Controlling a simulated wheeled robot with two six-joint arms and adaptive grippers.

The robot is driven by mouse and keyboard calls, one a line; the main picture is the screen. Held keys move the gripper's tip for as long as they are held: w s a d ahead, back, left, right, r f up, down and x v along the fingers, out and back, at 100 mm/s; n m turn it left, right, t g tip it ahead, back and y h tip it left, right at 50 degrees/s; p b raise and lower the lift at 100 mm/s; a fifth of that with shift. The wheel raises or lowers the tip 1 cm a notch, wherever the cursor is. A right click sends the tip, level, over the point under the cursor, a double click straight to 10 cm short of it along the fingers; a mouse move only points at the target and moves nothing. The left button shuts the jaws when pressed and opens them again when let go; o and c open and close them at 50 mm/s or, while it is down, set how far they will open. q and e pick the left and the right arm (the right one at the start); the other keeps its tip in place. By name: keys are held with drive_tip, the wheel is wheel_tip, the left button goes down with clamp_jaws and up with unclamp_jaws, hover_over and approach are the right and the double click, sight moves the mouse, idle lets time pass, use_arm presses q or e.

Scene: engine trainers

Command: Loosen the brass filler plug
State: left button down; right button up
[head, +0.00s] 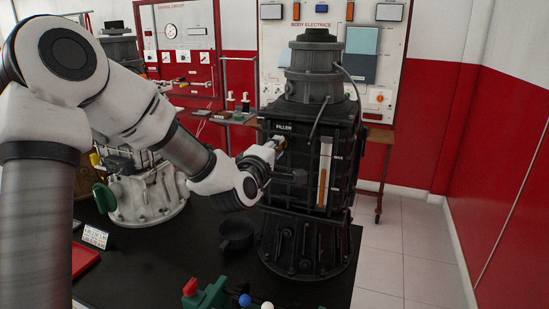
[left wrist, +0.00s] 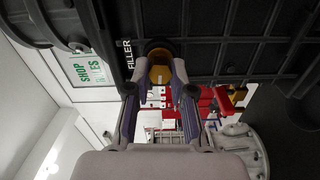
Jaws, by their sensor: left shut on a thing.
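The brass filler plug (left wrist: 160,70) sits in the side of the black gearbox-like unit (head: 308,250), beside the white FILLER label. In the head view only a little of the plug (head: 281,143) shows, partly hidden by my gripper. My left gripper (head: 275,147) reaches in from the left and is shut on the plug. In the left wrist view its two fingers (left wrist: 160,76) stand on either side of the brass head. Whether the plug has turned cannot be told. My right gripper is not in view.
A sight gauge (head: 324,172) with amber fluid is right of the plug. A dark bowl (head: 236,235) stands on the black bench. A silver engine part (head: 146,194) stands at left. A green tool with coloured knobs (head: 212,295) is at the front. A red tray (head: 84,259) lies left.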

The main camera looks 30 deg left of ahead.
use_arm(q)
drive_tip(key=shift+r+n+b, duration=0.1)
drive_tip(key=shift+n+b, duration=0.25)
drive_tip(key=shift+n, duration=0.15)
drive_tip(key=shift+r, duration=0.1)
drive_tip(key=c, duration=1)
unclamp_jaws()
drive_tip(key=shift+w, duration=0.15)
drive_tip(key=v, duration=0.7)
drive_tip(key=shift+d, duration=0.2)
